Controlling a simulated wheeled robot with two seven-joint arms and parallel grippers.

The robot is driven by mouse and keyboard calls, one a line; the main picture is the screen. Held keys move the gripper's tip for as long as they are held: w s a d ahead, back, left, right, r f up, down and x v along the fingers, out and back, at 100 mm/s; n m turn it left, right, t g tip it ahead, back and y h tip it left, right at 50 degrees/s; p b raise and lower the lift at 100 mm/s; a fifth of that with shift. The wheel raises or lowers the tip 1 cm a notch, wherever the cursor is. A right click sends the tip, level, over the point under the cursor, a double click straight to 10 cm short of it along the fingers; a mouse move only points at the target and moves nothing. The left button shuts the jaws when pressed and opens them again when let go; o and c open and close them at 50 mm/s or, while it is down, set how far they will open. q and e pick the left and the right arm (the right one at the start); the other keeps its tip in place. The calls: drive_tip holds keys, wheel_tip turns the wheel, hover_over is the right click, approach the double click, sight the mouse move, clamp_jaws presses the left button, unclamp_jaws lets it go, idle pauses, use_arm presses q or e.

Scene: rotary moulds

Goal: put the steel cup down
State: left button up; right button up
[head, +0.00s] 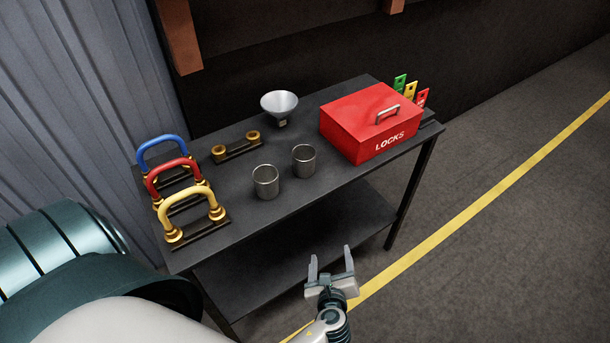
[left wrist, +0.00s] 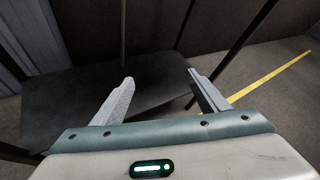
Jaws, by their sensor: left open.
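Two steel cups stand upright on the dark table top (head: 222,182). One steel cup (head: 266,182) is left of the middle, and the other steel cup (head: 304,161) is a little to its right and farther back. My left gripper (head: 331,256) is open and empty, in front of the table's front edge and apart from both cups. In the left wrist view, its two fingers (left wrist: 160,80) are spread with nothing between them, and no cup shows there. My right gripper is not in view.
Blue, red and yellow handles (head: 188,206) stand at the table's left end. A two-ring holder (head: 237,148), a funnel (head: 279,103) and a red LOCKS box (head: 362,127) are behind or beside the cups. Colored tags (head: 410,91) stand at the right. The lower shelf (head: 290,237) looks bare.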

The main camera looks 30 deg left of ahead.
use_arm(q)
wheel_tip(320, 180, up, 13)
drive_tip(key=w+a+m+t+y, duration=0.1)
drive_tip(key=a+y, duration=0.2)
drive_tip(key=y, duration=0.3)
approach(306, 162)
drive_tip(key=v, duration=0.4)
drive_tip(key=shift+s+d+f+m+t, duration=0.1)
drive_tip(key=shift+s+f+m+t, duration=0.2)
drive_tip(key=shift+f+m, duration=0.1)
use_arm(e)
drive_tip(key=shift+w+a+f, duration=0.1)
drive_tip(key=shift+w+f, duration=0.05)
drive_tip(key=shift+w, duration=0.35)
use_arm(q)
drive_tip(key=p+x, duration=0.3)
drive_tip(key=x, duration=0.8)
drive_tip(key=shift+w+a+r, duration=0.1)
drive_tip(key=shift+w+a, duration=0.1)
drive_tip(key=shift+w, duration=0.05)
drive_tip(key=shift+w+a, duration=0.2)
drive_tip(key=shift+a, duration=0.05)
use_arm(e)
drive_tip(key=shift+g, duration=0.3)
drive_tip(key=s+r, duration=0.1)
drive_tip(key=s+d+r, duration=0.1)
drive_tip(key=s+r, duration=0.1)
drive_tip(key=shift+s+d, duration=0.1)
